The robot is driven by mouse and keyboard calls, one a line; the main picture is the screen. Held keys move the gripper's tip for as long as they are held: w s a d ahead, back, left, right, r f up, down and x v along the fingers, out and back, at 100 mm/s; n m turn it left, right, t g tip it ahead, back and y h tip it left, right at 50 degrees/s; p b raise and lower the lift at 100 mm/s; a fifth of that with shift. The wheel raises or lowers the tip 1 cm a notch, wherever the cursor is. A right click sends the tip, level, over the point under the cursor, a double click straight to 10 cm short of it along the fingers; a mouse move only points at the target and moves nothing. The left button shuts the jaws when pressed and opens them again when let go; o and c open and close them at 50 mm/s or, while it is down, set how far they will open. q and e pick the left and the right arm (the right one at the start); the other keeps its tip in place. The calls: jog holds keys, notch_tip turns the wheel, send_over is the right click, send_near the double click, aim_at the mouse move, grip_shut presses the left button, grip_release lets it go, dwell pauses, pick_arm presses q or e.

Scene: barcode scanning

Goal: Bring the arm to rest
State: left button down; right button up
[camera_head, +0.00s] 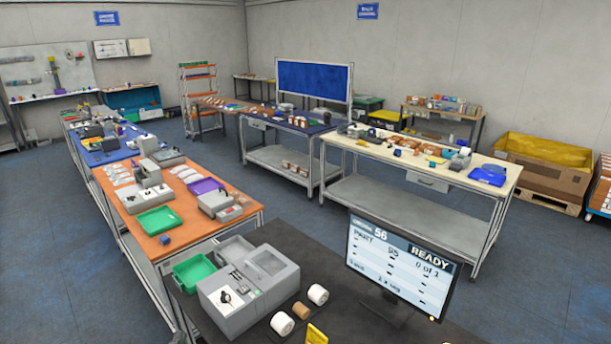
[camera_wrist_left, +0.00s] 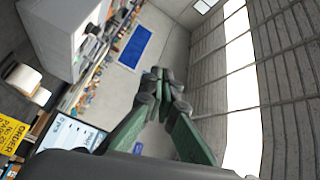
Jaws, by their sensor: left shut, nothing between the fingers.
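My left gripper (camera_wrist_left: 158,75) shows in the left wrist view, with its two dark green fingers meeting at the tips. It is shut and empty, and nothing touches the tips. Neither gripper shows in the head view. My right arm is in neither view.
A dark bench in front holds a grey machine (camera_head: 248,285), label rolls (camera_head: 318,294), a yellow sign (camera_head: 316,335) and a monitor (camera_head: 402,265) reading "READY". An orange-topped table (camera_head: 180,215) stands left and a cream-topped table (camera_head: 480,160) beyond. Blue floor lies between.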

pick_arm(q)
jog(key=s+a+f+n+g+y, duration=0.1)
jog(key=s+a+f+n+g, duration=0.25)
jog(key=f, duration=0.35)
jog(key=s+a+f+n+g, duration=0.2)
jog(key=s+f+g, duration=0.15)
jog(key=f, duration=0.25)
jog(key=s+a+f+n+g+y, duration=0.1)
jog(key=s+a+f+n+g, duration=0.15)
jog(key=s+f, duration=0.35)
jog(key=s+d+f+n+g+h, duration=0.2)
jog(key=s+f+g, duration=0.1)
jog(key=s+f, duration=0.35)
jog(key=s+d+f+n+g+h, duration=0.25)
jog(key=s+f, duration=0.25)
jog(key=s, duration=0.3)
notch_tip(320, 180, down, 29)
jog(key=d+g+b, duration=0.1)
jog(key=s+f+m+g+b, duration=0.1)
jog(key=s+f, duration=1.9)
jog(key=f, duration=0.1)
jog(key=shift+s+d+g, duration=0.25)
jog(key=shift+s+g, duration=0.05)
jog(key=shift+s, duration=0.1)
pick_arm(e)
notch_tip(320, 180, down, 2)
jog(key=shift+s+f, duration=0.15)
